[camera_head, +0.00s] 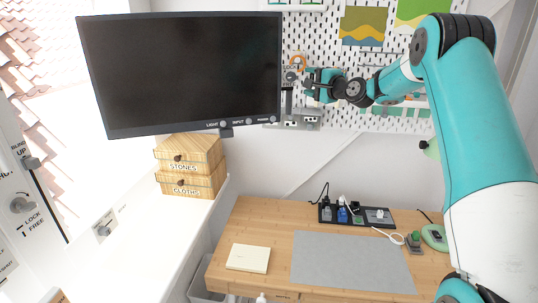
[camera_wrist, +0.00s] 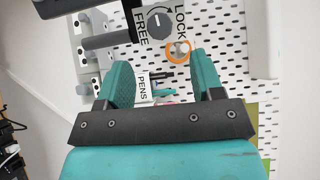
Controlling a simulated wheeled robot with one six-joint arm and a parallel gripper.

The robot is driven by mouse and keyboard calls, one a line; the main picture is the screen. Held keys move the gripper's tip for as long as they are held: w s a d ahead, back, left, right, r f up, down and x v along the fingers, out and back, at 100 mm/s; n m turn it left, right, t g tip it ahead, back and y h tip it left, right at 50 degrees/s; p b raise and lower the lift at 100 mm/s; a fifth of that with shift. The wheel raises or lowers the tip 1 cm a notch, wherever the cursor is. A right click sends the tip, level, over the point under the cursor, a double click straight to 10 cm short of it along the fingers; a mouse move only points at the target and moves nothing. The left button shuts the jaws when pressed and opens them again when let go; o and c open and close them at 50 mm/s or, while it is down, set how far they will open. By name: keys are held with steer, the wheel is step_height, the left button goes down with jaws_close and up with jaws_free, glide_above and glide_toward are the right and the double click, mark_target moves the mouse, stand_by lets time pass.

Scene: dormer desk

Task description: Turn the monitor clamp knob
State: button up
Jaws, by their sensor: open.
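The monitor clamp knob (camera_head: 291,76) is a small grey disc on the pegboard, just right of the monitor (camera_head: 185,75). In the wrist view the knob (camera_wrist: 159,20) is dark grey with a pale pointer mark, on a plate lettered LOCK and FREE. My gripper (camera_head: 309,85) is just right of the knob in the head view. In the wrist view my gripper (camera_wrist: 161,70) has its two teal fingers apart with nothing between them. The knob appears beyond the fingertips, near the top of that view, and no contact shows.
An orange ring (camera_wrist: 179,52) hangs beside the knob plate. A PENS label (camera_wrist: 152,82) shows between the fingers. Another LOCK/FREE knob (camera_head: 22,204) is at far left. Wooden boxes (camera_head: 189,165) stand below the monitor. The desk (camera_head: 228,226) holds a power strip and grey mat.

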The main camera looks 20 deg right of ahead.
steer(key=s+d+b, duration=0.2)
steer(key=s+b, duration=0.2)
steer(key=s, duration=0.5)
steer(key=s+a+f+n+g+y+b, duration=0.1)
steer(key=s+a+f+n+g, duration=0.1)
steer(key=a, duration=0.6)
steer(key=s+a+f+n+g+y+b, duration=0.1)
steer(key=s+a+f+n+g+b, duration=0.1)
steer(key=a, duration=0.6)
steer(key=s+a+f+n+g+y+b, duration=0.1)
steer(key=s+a+f+n+g+b, duration=0.1)
steer(key=a, duration=0.6)
steer(key=shift+s+a+f+n+g+y, duration=0.4)
steer(key=shift+s+f+n+g, duration=0.65)
steer(key=shift+f+n, duration=0.9)
steer(key=shift+s+r, duration=0.1)
steer(key=shift+c, duration=0.2)
